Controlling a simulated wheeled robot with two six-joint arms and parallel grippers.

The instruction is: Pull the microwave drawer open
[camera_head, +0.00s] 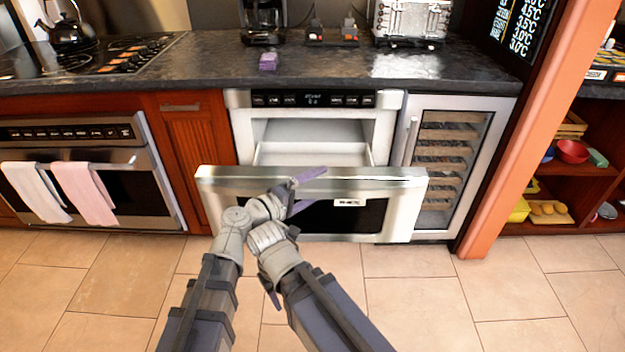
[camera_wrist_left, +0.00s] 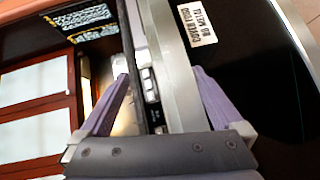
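The microwave drawer (camera_head: 409,206) is pulled out from its steel housing, and the white drawer interior (camera_head: 310,153) shows behind its front panel. My left gripper (camera_head: 305,188) is at the top edge of this front panel, its purple fingers apart. In the left wrist view the fingers of my left gripper (camera_wrist_left: 165,95) are spread on either side of the panel's steel edge (camera_wrist_left: 178,70); I cannot tell whether either finger touches it. My right arm lies close beside the left one, and its gripper is mostly hidden, so its fingers cannot be made out.
A wine cooler (camera_head: 447,150) stands right of the drawer, and an orange post (camera_head: 535,130) beyond it. An oven (camera_head: 95,165) with two towels is at the left. The counter (camera_head: 330,68) above holds a coffee maker (camera_head: 263,22) and a toaster (camera_head: 410,18). The tiled floor is clear.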

